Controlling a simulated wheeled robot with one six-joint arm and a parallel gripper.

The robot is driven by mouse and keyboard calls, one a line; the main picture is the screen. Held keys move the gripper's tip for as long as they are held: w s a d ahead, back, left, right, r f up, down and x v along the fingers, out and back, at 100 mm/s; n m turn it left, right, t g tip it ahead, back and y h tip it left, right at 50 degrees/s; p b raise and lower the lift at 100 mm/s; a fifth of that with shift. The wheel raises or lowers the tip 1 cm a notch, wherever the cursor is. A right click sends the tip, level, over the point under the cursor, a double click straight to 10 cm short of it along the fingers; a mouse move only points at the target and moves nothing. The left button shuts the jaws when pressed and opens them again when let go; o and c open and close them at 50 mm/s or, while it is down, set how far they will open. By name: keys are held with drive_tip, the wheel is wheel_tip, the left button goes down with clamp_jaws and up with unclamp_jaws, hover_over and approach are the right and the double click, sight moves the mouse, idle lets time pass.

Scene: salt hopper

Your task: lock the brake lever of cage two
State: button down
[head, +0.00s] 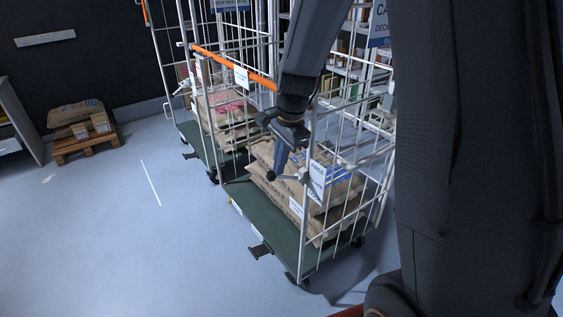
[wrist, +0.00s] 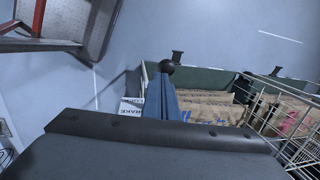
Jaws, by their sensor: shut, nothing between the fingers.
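A brake lever with a dark ball knob (head: 271,175) sticks out from the front post of the nearer cage, beside a white label (head: 317,181). I cannot read the cage's number. My gripper (head: 277,163) is shut and empty, pointing down with its fingertips at the knob. In the wrist view, my blue-grey fingers (wrist: 161,95) run up to the round black knob (wrist: 167,67). I cannot tell whether they touch it. A white label reading BRAKE (wrist: 131,106) shows left of the fingers. The lever's arm is mostly hidden there.
The nearer cage has a green deck (head: 262,220), stacked sacks (head: 325,195) and a black pedal (head: 260,250). Another cage with an orange bar (head: 222,62) stands behind it. A pallet of sacks (head: 83,143) lies far left. The floor at left is clear.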

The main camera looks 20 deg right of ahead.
drive_tip(key=shift+s+a+f, duration=0.25)
drive_tip(key=shift+a+f, duration=0.5)
drive_tip(key=a+f+b, duration=0.2)
drive_tip(key=a+f, duration=0.1)
drive_tip(key=f, duration=0.8)
drive_tip(key=shift+s+f, duration=0.2)
drive_tip(key=shift+s, duration=0.25)
drive_tip(key=shift+r, duration=0.1)
drive_tip(key=s+a+r+p, duration=0.2)
drive_tip(key=s+a+r, duration=0.4)
drive_tip(key=r, duration=0.3)
drive_tip(key=shift+a, duration=0.6)
